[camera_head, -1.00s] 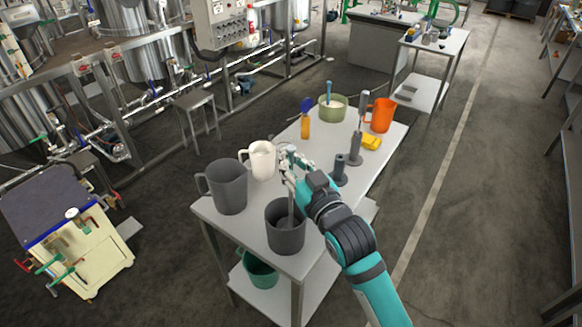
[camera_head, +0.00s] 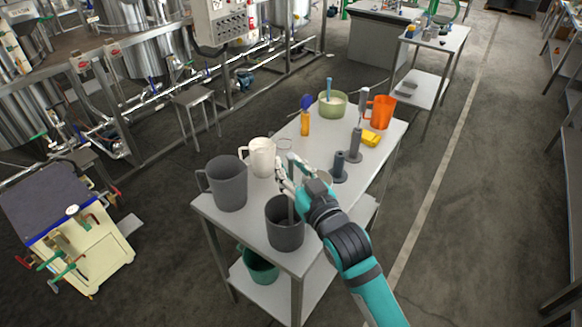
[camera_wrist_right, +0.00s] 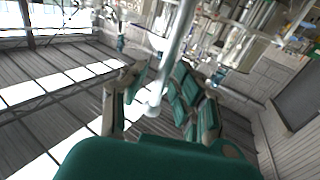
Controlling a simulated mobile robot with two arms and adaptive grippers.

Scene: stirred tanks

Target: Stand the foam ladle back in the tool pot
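The tool pot (camera_head: 285,236) is a dark grey open cylinder at the near end of the table. The ladle's thin grey handle (camera_head: 291,208) stands nearly upright in it; its lower end is hidden inside the pot. My right gripper (camera_head: 286,174) is above the pot, beside the upper handle. In the right wrist view, the pale rod (camera_wrist_right: 173,50) with a rounded end runs between the spread fingers of that gripper (camera_wrist_right: 158,100), with gaps at both sides. The fingers look open and apart from it. My left gripper is not in view.
A dark grey jug (camera_head: 228,186) and a white jug (camera_head: 262,160) stand left of the gripper. Grey stands (camera_head: 340,166), a yellow block (camera_head: 371,138), an orange jug (camera_head: 382,112) and a green bowl (camera_head: 332,106) are farther back. Clear tabletop lies around the middle.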

